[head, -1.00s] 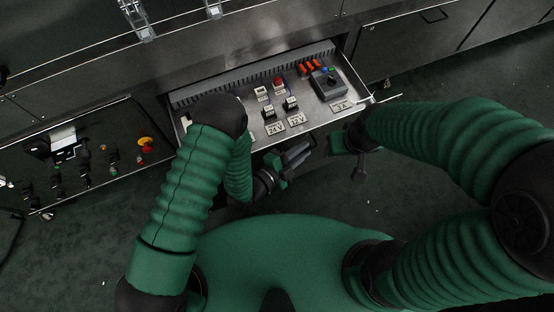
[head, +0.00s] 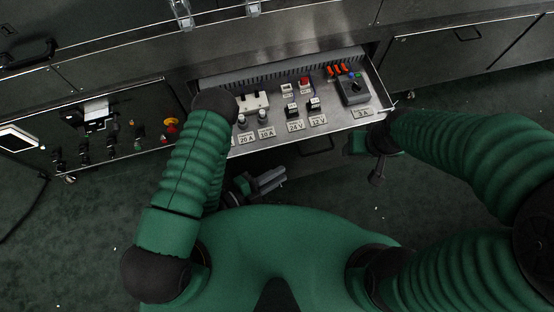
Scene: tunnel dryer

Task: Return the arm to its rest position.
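My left arm comes down from the left, bent at a dark elbow beside the open drawer. My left gripper (head: 271,180) is in front of the drawer, below its front edge and apart from it. Its grey fingers point right and lie close together; nothing shows between them, and any gap is too small to judge. My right arm comes in from the right. My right gripper (head: 377,171) hangs in front of the drawer's right corner, mostly hidden by its own arm, so its fingers cannot be read.
The open drawer (head: 343,121) holds switches, a red button (head: 304,82), a grey box with a knob (head: 353,90) and labels such as 24 V and 12 V. A panel (head: 130,146) with a red-yellow knob (head: 171,126) is at left. Dark floor lies in front.

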